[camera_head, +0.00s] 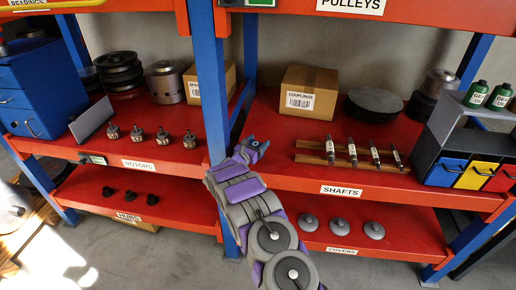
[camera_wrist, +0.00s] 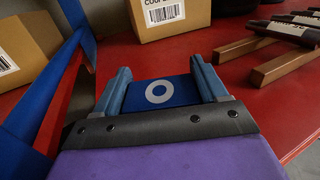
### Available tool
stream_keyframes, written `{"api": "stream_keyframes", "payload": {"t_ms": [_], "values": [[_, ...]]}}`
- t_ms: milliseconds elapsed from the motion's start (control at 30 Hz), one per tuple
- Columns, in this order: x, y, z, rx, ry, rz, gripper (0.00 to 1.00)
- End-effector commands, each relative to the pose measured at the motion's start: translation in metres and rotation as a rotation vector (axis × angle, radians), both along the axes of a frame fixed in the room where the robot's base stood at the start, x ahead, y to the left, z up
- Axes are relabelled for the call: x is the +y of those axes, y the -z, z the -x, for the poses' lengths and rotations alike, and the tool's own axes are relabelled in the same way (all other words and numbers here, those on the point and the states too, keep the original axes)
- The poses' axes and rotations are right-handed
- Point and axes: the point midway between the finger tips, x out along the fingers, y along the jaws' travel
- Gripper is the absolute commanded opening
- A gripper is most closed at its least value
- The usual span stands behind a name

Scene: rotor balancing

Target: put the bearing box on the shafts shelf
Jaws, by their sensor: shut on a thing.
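My gripper (camera_wrist: 160,72) is shut on the bearing box (camera_wrist: 158,92), a small blue box with a white ring on its face. The box sits between the two fingers in the wrist view. The shafts shelf (camera_head: 272,128) is the red shelf board with the "SHAFTS" label on its front edge. In the head view my gripper (camera_head: 253,148) is at the left front part of this shelf, just right of the blue post. The box is too small there to make out clearly. I cannot tell whether it touches the shelf.
A "COUPLINGS" carton (camera_head: 308,92) stands at the back of the shelf. A wooden rack (camera_head: 312,158) with several shafts lies to the right. The blue post (camera_head: 209,80) is close on the left. Red shelf is bare between post, carton and rack.

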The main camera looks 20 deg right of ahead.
Motion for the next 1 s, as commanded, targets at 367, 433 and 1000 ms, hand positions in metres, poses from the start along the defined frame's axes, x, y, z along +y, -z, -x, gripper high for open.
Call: {"api": "stream_keyframes", "payload": {"t_ms": [367, 433, 1000], "values": [[-0.007, 0.02, 0.001, -0.001, 0.003, -0.006, 0.76], [-0.005, 0.02, 0.001, 0.0, 0.003, -0.004, 0.83], [0.005, 0.02, 0.008, 0.003, 0.001, -0.006, 0.98]]}}
